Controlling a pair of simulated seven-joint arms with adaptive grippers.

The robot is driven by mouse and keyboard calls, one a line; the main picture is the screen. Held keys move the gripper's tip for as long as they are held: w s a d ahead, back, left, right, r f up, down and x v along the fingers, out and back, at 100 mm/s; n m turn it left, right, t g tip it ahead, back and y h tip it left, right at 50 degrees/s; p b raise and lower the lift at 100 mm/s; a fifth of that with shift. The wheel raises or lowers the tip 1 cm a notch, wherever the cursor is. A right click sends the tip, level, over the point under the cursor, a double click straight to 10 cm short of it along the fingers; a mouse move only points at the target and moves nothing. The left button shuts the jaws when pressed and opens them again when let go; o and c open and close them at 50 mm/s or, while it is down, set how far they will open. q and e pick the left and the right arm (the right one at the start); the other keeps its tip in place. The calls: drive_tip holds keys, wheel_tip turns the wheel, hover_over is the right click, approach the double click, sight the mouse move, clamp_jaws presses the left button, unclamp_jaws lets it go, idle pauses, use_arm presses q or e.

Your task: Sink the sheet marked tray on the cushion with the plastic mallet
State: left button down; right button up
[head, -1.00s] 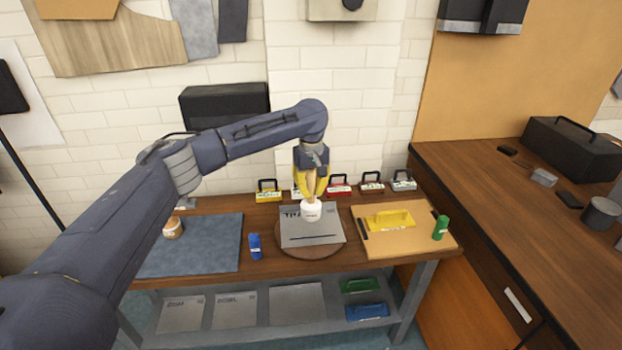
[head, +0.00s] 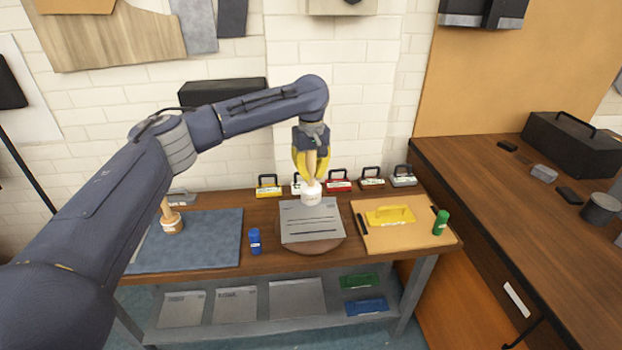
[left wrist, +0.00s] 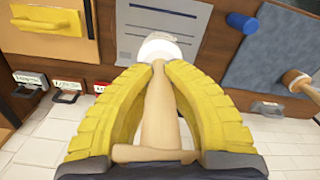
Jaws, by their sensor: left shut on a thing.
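My left gripper (head: 311,172) is shut on the wooden handle of the plastic mallet, whose white head (head: 311,193) points down. The mallet head is at the far edge of a grey sheet (head: 312,226) and covers part of that edge; I cannot tell whether it touches. The sheet lies on a round brown cushion (head: 313,248) and bears dark lines; its marking is too small to read. In the left wrist view the handle (left wrist: 160,110) runs between the yellow fingers to the white head (left wrist: 160,48), with the sheet (left wrist: 185,22) beyond. My right gripper is out of view.
A brown-headed mallet (head: 172,225) stands on the blue mat (head: 205,250). A blue cylinder (head: 255,241) stands left of the cushion. A yellow handled tool (head: 391,215) lies on a tan board (head: 400,238), beside a green cylinder (head: 440,223). Several handled stamps (head: 339,184) line the back.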

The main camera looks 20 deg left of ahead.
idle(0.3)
use_arm(q)
drive_tip(key=s+d+r, duration=0.2)
drive_tip(key=s, duration=0.6)
drive_tip(key=shift+s+d, duration=0.25)
drive_tip(key=shift+s, duration=0.1)
